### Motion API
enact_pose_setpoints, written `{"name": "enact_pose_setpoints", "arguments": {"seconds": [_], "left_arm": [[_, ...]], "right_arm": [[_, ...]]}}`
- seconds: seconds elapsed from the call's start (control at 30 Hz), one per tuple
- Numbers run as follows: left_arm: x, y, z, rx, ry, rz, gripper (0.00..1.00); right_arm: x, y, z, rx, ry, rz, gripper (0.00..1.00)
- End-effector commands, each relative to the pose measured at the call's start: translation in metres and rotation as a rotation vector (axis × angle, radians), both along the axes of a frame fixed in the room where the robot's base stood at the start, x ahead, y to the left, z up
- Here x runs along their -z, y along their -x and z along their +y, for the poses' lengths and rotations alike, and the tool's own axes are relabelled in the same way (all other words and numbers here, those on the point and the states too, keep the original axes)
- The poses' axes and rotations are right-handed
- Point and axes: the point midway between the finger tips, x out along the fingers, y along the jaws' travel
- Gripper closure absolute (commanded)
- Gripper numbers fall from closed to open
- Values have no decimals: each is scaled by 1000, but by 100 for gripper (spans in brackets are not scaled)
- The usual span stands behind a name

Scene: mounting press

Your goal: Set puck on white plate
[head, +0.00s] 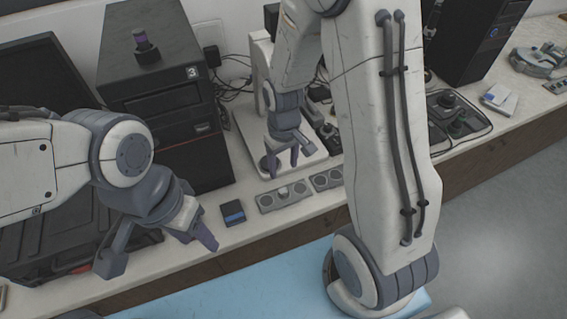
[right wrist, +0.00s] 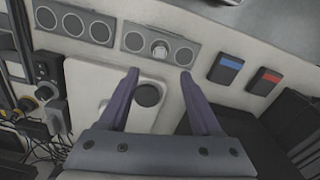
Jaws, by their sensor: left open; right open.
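The white plate (head: 244,122) is the flat base at the back of the bench; it also shows in the right wrist view (right wrist: 88,85). A dark round disc (right wrist: 148,94) lies on its front part; I cannot tell whether it is the puck or part of the press. A small silver round piece (right wrist: 160,48) sits at the middle circle of a grey strip (right wrist: 133,40) in front of the plate. My right gripper (head: 283,160) is open and empty above the plate, fingers either side of the disc in the wrist view. My left gripper (head: 160,250) is open and empty at the left.
A second grey strip (right wrist: 72,20) lies beside the first. A blue-marked dark block (right wrist: 227,68) and a red-marked one (right wrist: 264,80) lie near the bench edge. A dark cabinet (head: 165,95) stands left of the plate. Knobbed controls (head: 455,118) stand right.

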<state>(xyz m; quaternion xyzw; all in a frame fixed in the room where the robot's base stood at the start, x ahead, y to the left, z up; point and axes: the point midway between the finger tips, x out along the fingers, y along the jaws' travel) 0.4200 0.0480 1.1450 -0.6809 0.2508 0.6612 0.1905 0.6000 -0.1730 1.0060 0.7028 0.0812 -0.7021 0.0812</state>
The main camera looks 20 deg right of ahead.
Motion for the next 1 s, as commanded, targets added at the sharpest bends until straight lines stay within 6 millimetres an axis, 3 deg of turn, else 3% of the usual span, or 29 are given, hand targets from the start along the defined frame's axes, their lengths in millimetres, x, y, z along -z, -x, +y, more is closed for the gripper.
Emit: {"name": "enact_pose_setpoints", "arguments": {"seconds": [0.13,0.27,0.4,0.5,0.6,0.7,1.0], "left_arm": [[1,0,0,0,0,0,50],[1,0,0,0,0,0,50],[1,0,0,0,0,0,50],[1,0,0,0,0,0,50],[1,0,0,0,0,0,50],[1,0,0,0,0,0,50],[1,0,0,0,0,0,50]], "right_arm": [[-15,3,8,-16,-2,-5,35],[-48,24,45,-91,-13,-20,35],[-92,76,93,-212,-38,-30,35],[-114,118,113,-292,-57,-29,35],[-129,151,122,-353,-74,-26,35],[-136,172,125,-392,-85,-21,35],[-138,181,125,-406,-87,-15,35]]}}
